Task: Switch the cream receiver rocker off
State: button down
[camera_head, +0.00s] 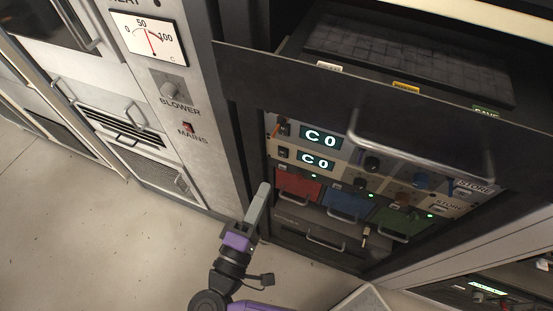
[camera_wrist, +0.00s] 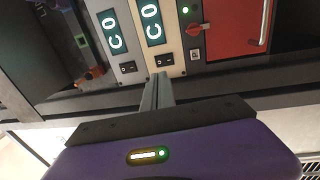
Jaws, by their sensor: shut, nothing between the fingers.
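In the wrist view two receiver panels stand side by side, each with a lit "C0" display and a small black rocker. The right-hand panel (camera_wrist: 172,40) looks cream, and its rocker (camera_wrist: 165,60) lies just beyond my fingertips. The paler panel's rocker (camera_wrist: 128,67) is to its left. In the head view the cream receiver appears to be the lower one, with its rocker (camera_head: 283,153) left of its display. My gripper (camera_head: 263,188) is shut and empty, below and left of that rocker. In the wrist view my fingers (camera_wrist: 160,80) point at the cream panel's end. Contact and rocker position cannot be told.
Red (camera_head: 298,184), blue (camera_head: 347,203) and green (camera_head: 405,221) modules with handles sit below the receivers. A dark raised panel (camera_head: 390,110) with a handle overhangs the rack. A grey blower cabinet (camera_head: 190,110) stands left. Open floor (camera_head: 110,240) lies at lower left.

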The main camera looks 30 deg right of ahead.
aim_at(282, 152)
jog(key=p+x, duration=0.1)
jog(key=x, duration=0.7)
jog(key=shift+w+d+r+p, duration=0.1)
jog(key=shift+w+d+p, duration=0.1)
jog(key=shift+p, duration=0.2)
